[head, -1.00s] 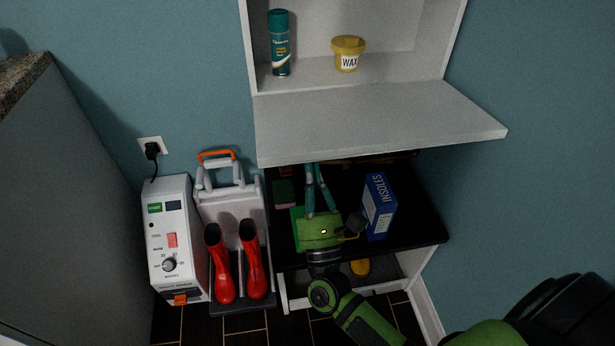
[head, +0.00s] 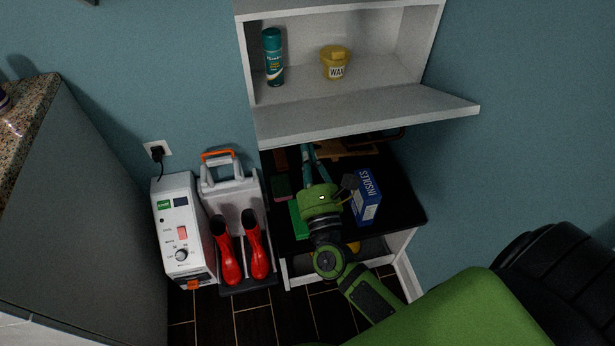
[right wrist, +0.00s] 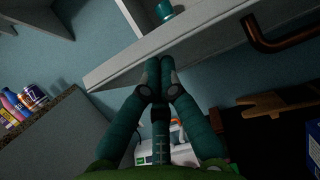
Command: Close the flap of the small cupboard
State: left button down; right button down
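The small white cupboard (head: 340,20) is on the wall, its front open. Its white flap (head: 365,112) sticks out from the bottom edge, tilted slightly up at the front. In the right wrist view, the flap (right wrist: 215,38) crosses above the fingers. My right gripper (head: 308,153) is under the flap near its left front part, pointing up. In the right wrist view, its teal fingers (right wrist: 160,66) are together with nothing between them. The tips overlap the flap's edge and seem to touch it, though contact is not certain. My left gripper is not in view.
A teal spray can (head: 273,58) and a yellow wax tub (head: 335,63) stand inside the cupboard. Below, a black shelf (head: 400,205) holds a blue insoles box (head: 367,195). Red boots (head: 255,245) and a white machine (head: 183,230) stand at left, beside a counter (head: 35,110).

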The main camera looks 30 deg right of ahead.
aim_at(306, 132)
jog(key=r+p, duration=0.2)
jog(key=p, duration=0.1)
jog(key=w+r+g+p, duration=0.1)
jog(key=r+p, duration=0.1)
jog(key=p, duration=0.1)
jog(key=w+r+g+p, duration=0.1)
jog(key=r+p, duration=0.2)
jog(key=shift+w+d, duration=0.2)
jog(key=shift+d, duration=0.2)
jog(key=w+d+r+p, duration=0.2)
jog(key=w+r, duration=0.3)
jog(key=w, duration=0.4)
jog(key=w+d+r+p, duration=0.2)
jog(key=w+r+p, duration=0.2)
jog(key=w, duration=0.6)
jog(key=shift+d+r+p, duration=0.2)
jog(key=shift+r+p, duration=0.15)
jog(key=shift+r, duration=0.95)
jog(key=shift+s, duration=0.1)
